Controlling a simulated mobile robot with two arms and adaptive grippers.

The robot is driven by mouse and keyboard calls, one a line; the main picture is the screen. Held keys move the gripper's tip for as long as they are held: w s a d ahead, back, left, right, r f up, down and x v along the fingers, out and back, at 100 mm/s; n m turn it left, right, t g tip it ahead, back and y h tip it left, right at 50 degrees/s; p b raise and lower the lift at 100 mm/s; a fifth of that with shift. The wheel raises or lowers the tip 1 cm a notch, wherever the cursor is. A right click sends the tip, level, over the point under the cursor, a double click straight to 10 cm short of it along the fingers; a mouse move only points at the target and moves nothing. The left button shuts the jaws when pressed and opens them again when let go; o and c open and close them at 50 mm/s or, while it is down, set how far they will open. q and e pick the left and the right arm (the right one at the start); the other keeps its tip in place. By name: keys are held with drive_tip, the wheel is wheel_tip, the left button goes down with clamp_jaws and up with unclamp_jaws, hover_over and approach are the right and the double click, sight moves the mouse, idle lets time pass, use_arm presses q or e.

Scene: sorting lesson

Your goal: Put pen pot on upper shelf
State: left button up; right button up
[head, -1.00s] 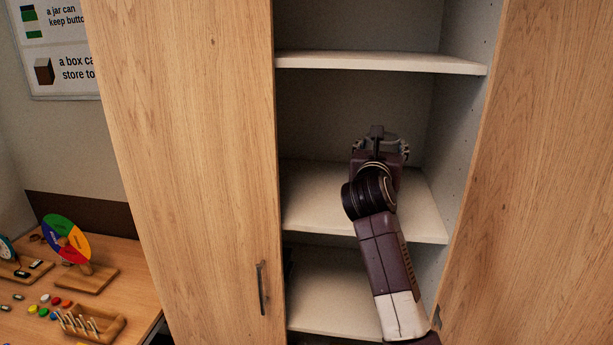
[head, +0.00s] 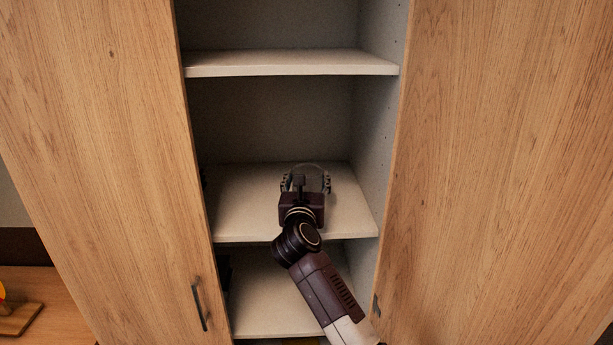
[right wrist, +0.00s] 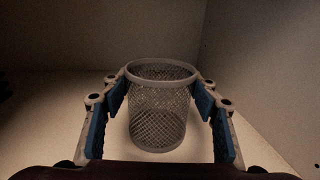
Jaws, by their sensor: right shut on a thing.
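The pen pot (right wrist: 159,108) is a grey wire-mesh cylinder with a solid rim, upright between the fingers in the right wrist view. In the head view its pale rim (head: 314,168) shows just beyond the fingers. My right gripper (head: 306,183) is inside the open cupboard, over the middle one of the shelves in view (head: 250,205). Its blue-padded fingers (right wrist: 160,100) are shut on the pot's sides. Whether the pot's base touches the shelf I cannot tell. My left gripper is out of view.
A higher shelf (head: 290,62) is above my gripper and a lower shelf (head: 265,295) below it. Wooden doors stand left (head: 100,150) and right (head: 500,170) of the opening. The shelf left of my gripper is clear. A desk (head: 50,320) is at lower left.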

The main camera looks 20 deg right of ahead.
drive_tip(key=shift+r, duration=0.1)
drive_tip(key=o, duration=0.9)
drive_tip(key=shift+c, duration=0.2)
drive_tip(key=o, duration=0.3)
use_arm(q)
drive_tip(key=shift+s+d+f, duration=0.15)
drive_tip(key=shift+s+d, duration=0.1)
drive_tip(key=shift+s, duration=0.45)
use_arm(e)
drive_tip(key=shift+s, duration=0.1)
drive_tip(key=shift+a, duration=0.15)
